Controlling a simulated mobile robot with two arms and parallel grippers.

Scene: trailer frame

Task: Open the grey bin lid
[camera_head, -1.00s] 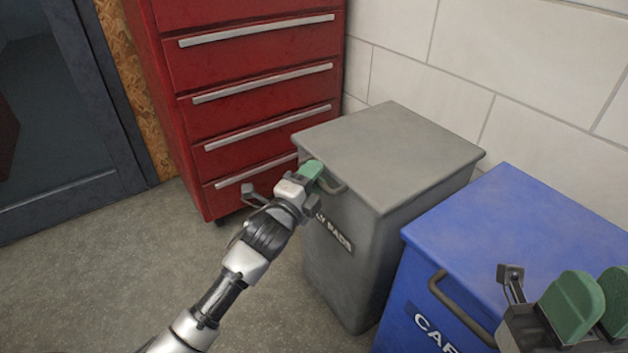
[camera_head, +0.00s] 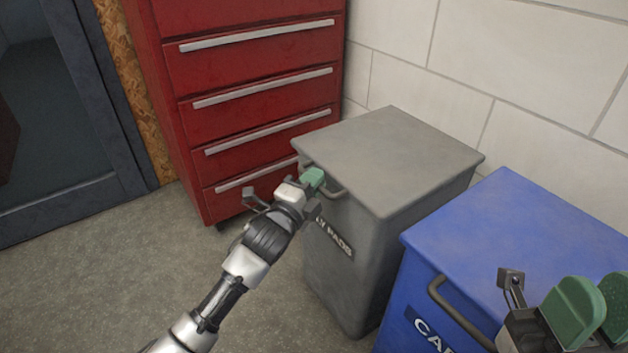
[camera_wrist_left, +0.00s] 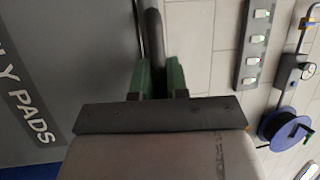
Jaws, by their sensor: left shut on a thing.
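The grey bin (camera_head: 340,262) stands against the wall with its flat grey lid (camera_head: 390,155) lying closed on top. A curved dark handle (camera_head: 335,190) sticks out at the lid's front edge. My left gripper (camera_head: 314,178), with green fingers, is shut on this handle. In the left wrist view the handle (camera_wrist_left: 155,40) runs between the two green fingers (camera_wrist_left: 161,76). My right gripper (camera_head: 588,305) is at the lower right, above the blue bin, with its two green fingers apart and nothing seen between them.
A blue bin (camera_head: 520,235) with its own handle (camera_head: 455,312) stands close to the right of the grey bin. A red drawer cabinet (camera_head: 250,100) stands behind on the left. The floor (camera_head: 130,270) at the left is clear.

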